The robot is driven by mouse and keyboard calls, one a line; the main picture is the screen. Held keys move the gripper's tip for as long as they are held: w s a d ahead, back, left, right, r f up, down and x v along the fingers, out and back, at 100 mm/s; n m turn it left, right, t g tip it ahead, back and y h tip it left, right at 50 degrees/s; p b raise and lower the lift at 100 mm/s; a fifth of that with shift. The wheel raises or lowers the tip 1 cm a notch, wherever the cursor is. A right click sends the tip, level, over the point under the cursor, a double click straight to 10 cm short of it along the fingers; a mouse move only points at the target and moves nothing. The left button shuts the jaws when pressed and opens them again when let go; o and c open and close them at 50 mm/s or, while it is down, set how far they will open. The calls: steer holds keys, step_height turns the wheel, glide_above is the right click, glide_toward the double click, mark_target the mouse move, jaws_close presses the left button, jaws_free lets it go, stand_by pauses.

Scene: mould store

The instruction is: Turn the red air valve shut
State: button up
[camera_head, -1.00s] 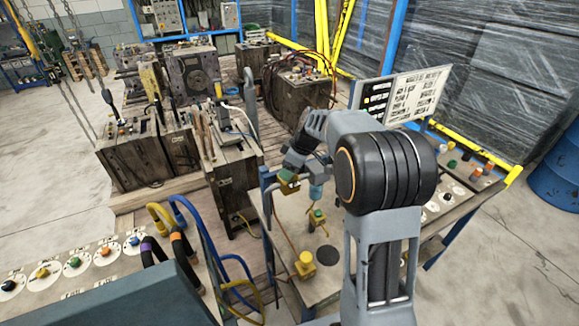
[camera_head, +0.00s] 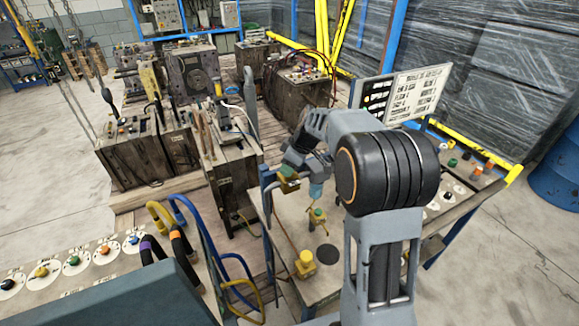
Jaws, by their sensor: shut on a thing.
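My gripper (camera_head: 292,178) is at the end of my bent arm, low over the left part of a worn bench (camera_head: 328,280). It is small and partly covered by my own wrist. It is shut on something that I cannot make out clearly. A small yellow and green part (camera_head: 289,186) shows right at the gripper. I see no clearly red valve; the red air valve may be hidden by the gripper or the wrist. A yellow fitting with a green top (camera_head: 317,216) stands on the bench just below the wrist, and a yellow knob (camera_head: 305,264) stands nearer.
A white label board (camera_head: 405,97) stands behind my arm. Another bench part with several coloured knobs (camera_head: 474,167) lies to the right. Blue hoses (camera_head: 207,240) loop up at the left. Worn mould blocks (camera_head: 229,180) crowd the left back. Bare floor is at far right.

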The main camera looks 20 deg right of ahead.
steer(key=m+t+h+b, duration=0.1)
steer(key=m+b, duration=0.1)
steer(key=m, duration=0.1)
steer(key=shift+a+f+m+b, duration=0.1)
steer(key=shift+m+b, duration=0.25)
steer(key=shift+m, duration=0.05)
steer(key=m, duration=0.2)
steer(key=m+h+b, duration=0.1)
steer(key=m, duration=0.1)
steer(key=shift+s+m+t+h, duration=0.1)
steer(key=shift+m+t+h, duration=0.2)
steer(key=shift+t, duration=0.1)
steer(key=m+h, duration=0.1)
steer(key=m, duration=0.1)
steer(key=m+b, duration=0.1)
steer(key=m, duration=0.1)
steer(key=shift+a+m+h, duration=0.15)
steer(key=shift+m+h, duration=0.15)
steer(key=shift+h, duration=0.1)
steer(key=shift+m+g+h+b, duration=0.3)
steer(key=shift+m+h+b, duration=0.7)
steer(key=shift+m, duration=1.2)
steer(key=o, duration=0.9)
steer(key=shift+r, duration=0.25)
steer(key=v, duration=1.3)
steer(key=shift+r+b, duration=0.35)
steer(key=shift+b, duration=0.1)
